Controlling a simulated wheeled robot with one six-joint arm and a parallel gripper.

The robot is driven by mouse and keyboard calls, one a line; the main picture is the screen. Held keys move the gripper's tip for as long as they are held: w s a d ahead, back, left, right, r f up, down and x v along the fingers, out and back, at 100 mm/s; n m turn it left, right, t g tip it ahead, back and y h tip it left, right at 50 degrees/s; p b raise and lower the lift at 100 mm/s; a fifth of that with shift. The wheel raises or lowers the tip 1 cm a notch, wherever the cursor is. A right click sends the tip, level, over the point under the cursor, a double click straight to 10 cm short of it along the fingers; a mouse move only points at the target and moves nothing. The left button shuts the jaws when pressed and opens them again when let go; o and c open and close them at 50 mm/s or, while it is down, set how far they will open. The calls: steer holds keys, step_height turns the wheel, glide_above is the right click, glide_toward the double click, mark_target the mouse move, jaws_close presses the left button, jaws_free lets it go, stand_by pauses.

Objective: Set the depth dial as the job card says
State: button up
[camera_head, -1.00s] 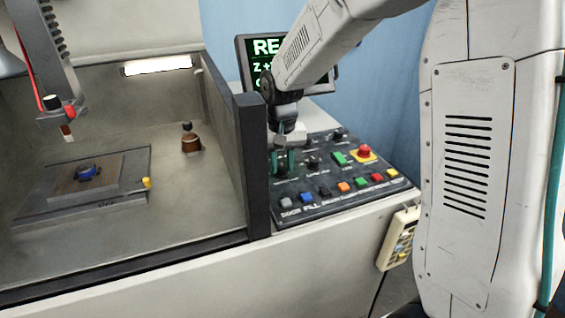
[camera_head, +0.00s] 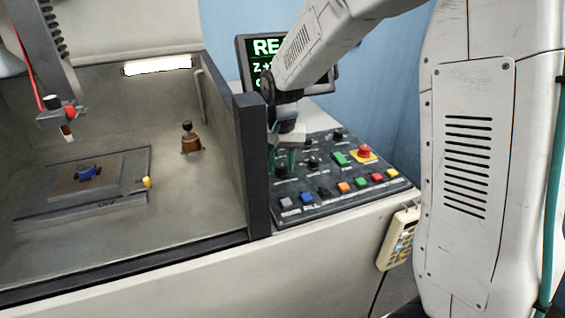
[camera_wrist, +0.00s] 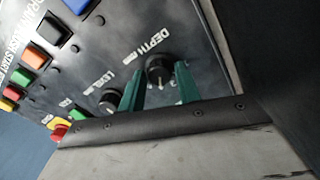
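The depth dial (camera_wrist: 159,70) is a round black knob beside the printed word DEPTH in the wrist view. In the head view the dial (camera_head: 281,172) sits at the panel's far left corner. My gripper (camera_wrist: 160,72) has its two green fingers on either side of the dial, with narrow gaps showing, so it looks open around it. In the head view my gripper (camera_head: 283,162) points down at the panel. The dial's pointer mark and setting are too small to read. I see no job card that I can identify.
The control panel (camera_head: 322,206) has coloured buttons, a red mushroom button (camera_head: 364,152) and a level dial (camera_wrist: 109,99) close to my gripper. A dark tank wall (camera_head: 256,165) stands just left. A partly hidden screen (camera_head: 250,62) stands behind. A handheld keypad (camera_head: 399,238) hangs in front.

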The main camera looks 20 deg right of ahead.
mark_target(282, 167)
steer(key=shift+o, duration=0.9)
step_height(282, 167, up, 8)
steer(key=shift+f, duration=0.1)
steer(key=shift+s+n, duration=0.15)
steer(key=shift+n, duration=0.15)
steer(key=s+d+r+n, duration=0.2)
steer(key=s, duration=1.3)
steer(key=s+d+r+n+t, duration=0.1)
steer(key=s+r+n, duration=0.1)
steer(key=s, duration=1.3)
steer(key=shift+s+d+r, duration=0.15)
steer(key=shift+d+r, duration=0.25)
